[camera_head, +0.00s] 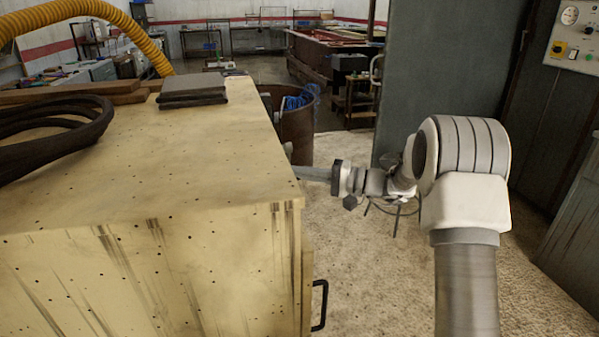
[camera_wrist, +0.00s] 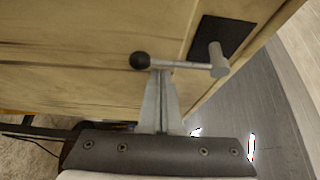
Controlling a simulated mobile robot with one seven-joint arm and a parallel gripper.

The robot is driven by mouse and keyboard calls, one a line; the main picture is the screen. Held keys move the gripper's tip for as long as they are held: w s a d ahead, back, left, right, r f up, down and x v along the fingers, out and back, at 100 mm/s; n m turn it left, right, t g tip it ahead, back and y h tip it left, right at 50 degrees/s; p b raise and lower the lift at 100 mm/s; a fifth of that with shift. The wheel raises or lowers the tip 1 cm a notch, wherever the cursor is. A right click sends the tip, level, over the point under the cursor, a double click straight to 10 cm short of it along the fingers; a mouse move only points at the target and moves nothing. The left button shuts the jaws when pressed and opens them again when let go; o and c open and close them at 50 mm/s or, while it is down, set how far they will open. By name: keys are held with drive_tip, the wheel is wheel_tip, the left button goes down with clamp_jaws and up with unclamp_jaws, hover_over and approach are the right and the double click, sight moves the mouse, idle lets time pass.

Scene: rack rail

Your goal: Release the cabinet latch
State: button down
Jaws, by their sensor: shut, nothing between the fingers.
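The latch is a thin metal lever (camera_wrist: 185,64) with a black ball knob (camera_wrist: 140,61) at its left end and a short grey pivot post (camera_wrist: 217,60) at its right end. The post stands on a black plate (camera_wrist: 226,36) on the cabinet's wooden face (camera_wrist: 80,50). My gripper (camera_wrist: 160,74) is shut and empty, its fingertips right at the lever beside the knob; I cannot tell whether they touch it. In the head view, my gripper (camera_head: 300,172) reaches the right side of the pale wooden cabinet (camera_head: 200,150), and the latch cannot be made out there.
Black hoses (camera_head: 50,130) and dark slabs (camera_head: 193,90) lie on the cabinet top. A black pull handle (camera_head: 320,305) sticks out from its right side. A rusty drum (camera_head: 297,130) stands behind. The floor (camera_head: 370,270) right of the cabinet is open.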

drive_tip(key=shift+s+d+m+h+p, duration=0.1)
drive_tip(key=shift+s+m+h+p, duration=0.35)
drive_tip(key=shift+m+p, duration=0.3)
drive_tip(key=s+d+r+m+g+h+p, duration=0.1)
drive_tip(key=s+r+m+g+h+p, duration=0.3)
drive_tip(key=m+p, duration=0.6)
wheel_tip(320, 180, up, 2)
drive_tip(key=s+g+p, duration=0.2)
drive_tip(key=g+p, duration=0.1)
drive_tip(key=p, duration=0.9)
drive_tip(key=shift+s+d+r+g, duration=0.15)
drive_tip(key=shift+s+r+g, duration=0.1)
drive_tip(key=shift+s+g, duration=0.05)
drive_tip(key=shift+r, duration=0.1)
wheel_tip(320, 180, down, 5)
drive_tip(key=b, duration=0.3)
drive_tip(key=v, duration=1.1)
drive_tip(key=shift+w+r, duration=0.2)
drive_tip(key=shift+r, duration=0.25)
